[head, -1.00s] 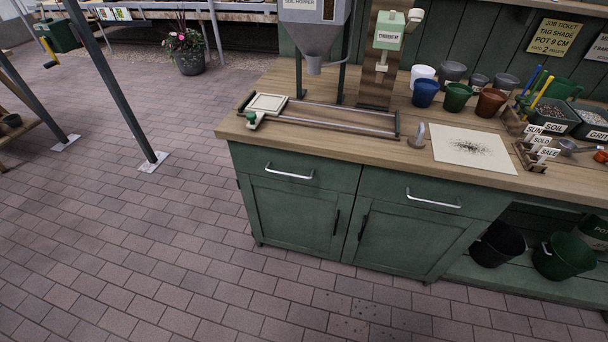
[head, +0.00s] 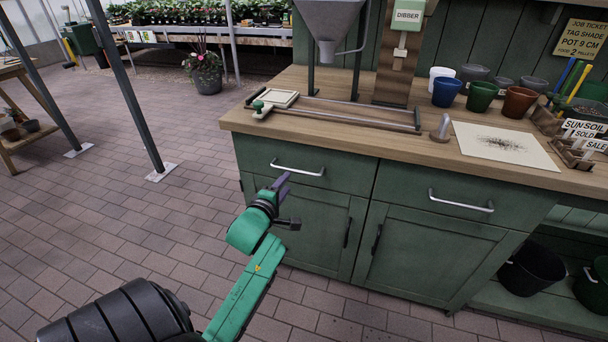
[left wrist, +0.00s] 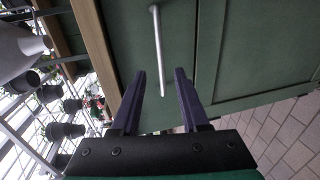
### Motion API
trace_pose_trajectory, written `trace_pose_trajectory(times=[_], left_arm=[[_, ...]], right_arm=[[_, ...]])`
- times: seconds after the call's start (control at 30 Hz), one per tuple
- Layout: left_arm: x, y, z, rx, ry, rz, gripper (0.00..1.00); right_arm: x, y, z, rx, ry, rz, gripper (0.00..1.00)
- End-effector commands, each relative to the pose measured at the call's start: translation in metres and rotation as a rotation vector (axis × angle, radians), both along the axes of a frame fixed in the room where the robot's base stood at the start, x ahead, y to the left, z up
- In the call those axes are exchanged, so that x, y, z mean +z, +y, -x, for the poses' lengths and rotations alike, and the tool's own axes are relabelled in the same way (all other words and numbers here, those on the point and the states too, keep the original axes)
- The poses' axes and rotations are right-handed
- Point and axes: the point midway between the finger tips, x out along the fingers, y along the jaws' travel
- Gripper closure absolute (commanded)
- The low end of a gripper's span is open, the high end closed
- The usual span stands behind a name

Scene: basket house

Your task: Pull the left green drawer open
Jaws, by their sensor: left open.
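The left green drawer (head: 345,174) is shut, flush in the cabinet front below the wooden worktop. Its silver bar handle (head: 298,169) runs across the drawer's front. My left gripper (head: 284,181) is open just in front of the drawer, a little below the handle's left part. In the left wrist view the handle (left wrist: 157,45) runs down the picture, and its lower end shows between the two purple fingers of my left gripper (left wrist: 160,73). The fingers are apart and not shut on it; I cannot tell the exact gap in depth. My right gripper is not in view.
The right green drawer (head: 460,201) is shut beside it, with cupboard doors below. The worktop (head: 400,150) overhangs the drawers and holds a tray frame, pots and a paper sheet. Open brick floor (head: 130,220) lies left of the cabinet.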

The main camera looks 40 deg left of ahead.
Motion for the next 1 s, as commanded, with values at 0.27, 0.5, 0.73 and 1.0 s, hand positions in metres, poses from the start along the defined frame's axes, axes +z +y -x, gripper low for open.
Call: trace_pose_trajectory(times=[0.27,0.5,0.73,1.0], left_arm=[[-0.016,0.024,-0.067,0.000,0.001,-0.005,0.55],[-0.020,0.031,-0.090,-0.002,0.001,-0.003,0.55],[-0.020,0.031,-0.090,-0.002,0.002,-0.002,0.67],[-0.020,0.031,-0.090,-0.002,0.002,-0.002,1.00]], right_arm=[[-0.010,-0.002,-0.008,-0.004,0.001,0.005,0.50],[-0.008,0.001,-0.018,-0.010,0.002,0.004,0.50],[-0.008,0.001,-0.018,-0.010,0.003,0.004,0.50],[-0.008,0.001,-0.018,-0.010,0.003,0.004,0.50]])
